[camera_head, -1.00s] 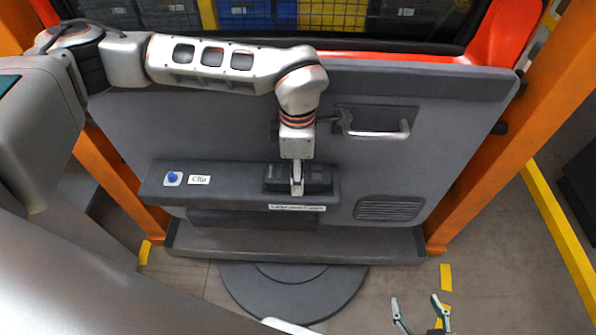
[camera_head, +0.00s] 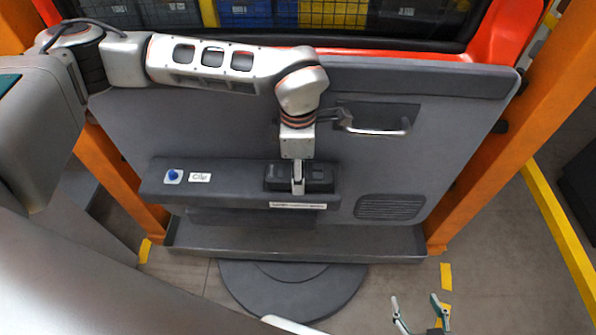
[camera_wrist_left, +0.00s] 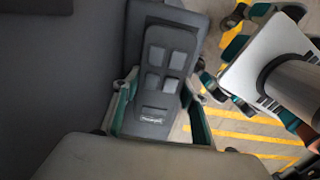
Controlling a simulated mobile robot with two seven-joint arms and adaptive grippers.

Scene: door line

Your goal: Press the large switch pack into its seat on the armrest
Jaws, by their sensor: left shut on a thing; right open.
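The large switch pack (camera_head: 319,175) is a dark block at the right end of the grey armrest (camera_head: 235,182) on the door panel. My left gripper (camera_head: 298,188) reaches down over it and is shut on it. In the left wrist view the pack (camera_wrist_left: 154,113) shows several lighter grey buttons and a small label, with a finger on each side. The seat is hidden under the pack, and I cannot tell whether the pack is flush. My right gripper (camera_head: 420,315) is open and empty at the bottom of the head view, away from the door.
A blue button (camera_head: 173,176) and a "Clip" label (camera_head: 200,177) are on the armrest's left part. A door handle (camera_head: 378,132) is right of my left wrist. A speaker grille (camera_head: 390,207) is lower right. Orange posts (camera_head: 510,130) flank the panel.

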